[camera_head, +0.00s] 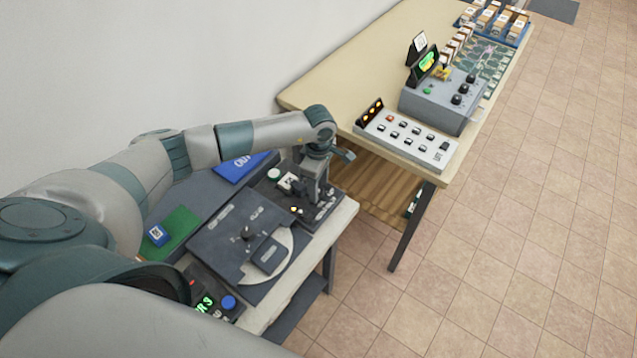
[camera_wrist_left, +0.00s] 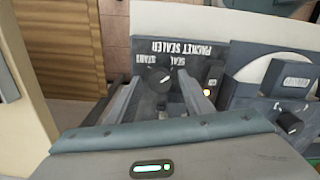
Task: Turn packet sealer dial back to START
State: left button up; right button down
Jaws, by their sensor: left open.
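The packet sealer (camera_wrist_left: 215,55) is a dark panel with white lettering, upside down in the left wrist view, with START and SEAL marks. Its black round dial (camera_wrist_left: 158,77) sits just below those marks; I cannot tell surely which mark it points to. My left gripper (camera_wrist_left: 160,88) is open, with one finger on each side of the dial; whether either finger touches it is unclear. In the head view my left gripper (camera_head: 312,196) points down over the sealer (camera_head: 322,212) and hides the dial. My right gripper is not in view.
A dark plate with a knob (camera_head: 246,233) and pale disc lies beside the sealer on the small table (camera_head: 344,215). A larger table (camera_head: 350,70) with a switch panel (camera_head: 408,138) and grey console (camera_head: 440,105) stands behind.

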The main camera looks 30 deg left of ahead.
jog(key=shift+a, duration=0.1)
pick_arm(q)
jog(key=shift+c, duration=1.2)
jog(key=c, duration=0.8)
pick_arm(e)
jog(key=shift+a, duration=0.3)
